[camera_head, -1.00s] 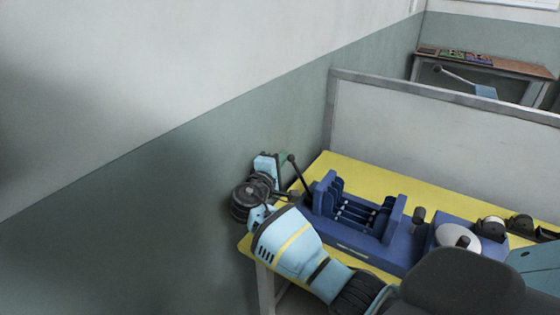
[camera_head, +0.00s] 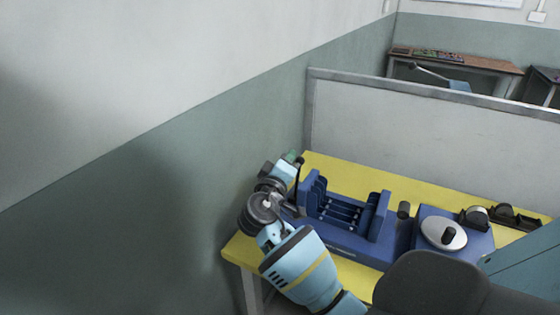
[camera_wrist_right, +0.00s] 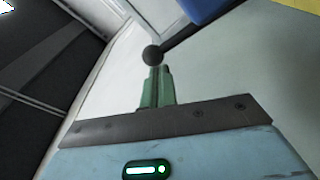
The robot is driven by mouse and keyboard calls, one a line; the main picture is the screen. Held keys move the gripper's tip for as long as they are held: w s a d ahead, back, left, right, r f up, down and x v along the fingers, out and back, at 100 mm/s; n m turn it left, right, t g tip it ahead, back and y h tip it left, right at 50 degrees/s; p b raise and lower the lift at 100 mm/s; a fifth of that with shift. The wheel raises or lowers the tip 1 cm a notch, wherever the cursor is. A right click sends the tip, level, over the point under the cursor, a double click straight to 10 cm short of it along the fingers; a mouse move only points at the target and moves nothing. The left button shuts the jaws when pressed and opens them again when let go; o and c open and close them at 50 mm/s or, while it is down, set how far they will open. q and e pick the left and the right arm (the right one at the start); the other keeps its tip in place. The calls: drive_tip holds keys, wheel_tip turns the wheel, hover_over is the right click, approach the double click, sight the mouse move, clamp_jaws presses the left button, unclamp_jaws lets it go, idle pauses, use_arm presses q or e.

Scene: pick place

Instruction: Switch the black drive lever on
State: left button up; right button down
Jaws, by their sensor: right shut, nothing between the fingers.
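The black drive lever (camera_head: 298,176) is a thin rod with a round knob at the left end of the blue machine (camera_head: 352,242). It stands nearly upright in the head view. My right gripper (camera_head: 291,156) is shut and empty, with its green fingertips beside the top of the lever on the left. In the right wrist view, the lever's black knob (camera_wrist_right: 152,55) shows right at the tips of the closed green fingers (camera_wrist_right: 155,82). They look in contact or nearly so. My left gripper is not in view.
The machine stands on a yellow table (camera_head: 420,196) with a round silver disc (camera_head: 443,233) to its right. A grey partition (camera_head: 420,130) rises behind the table. A wall is close on the left. A dark chair back (camera_head: 430,285) blocks the front right.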

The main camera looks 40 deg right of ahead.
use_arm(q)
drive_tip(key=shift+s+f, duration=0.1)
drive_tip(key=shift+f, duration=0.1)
use_arm(e)
drive_tip(key=shift+s+d+m, duration=0.1)
drive_tip(key=shift+s+m, duration=0.2)
drive_tip(key=shift+m, duration=0.1)
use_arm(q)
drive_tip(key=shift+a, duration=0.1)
use_arm(e)
drive_tip(key=shift+s+f, duration=0.1)
drive_tip(key=shift+s, duration=0.05)
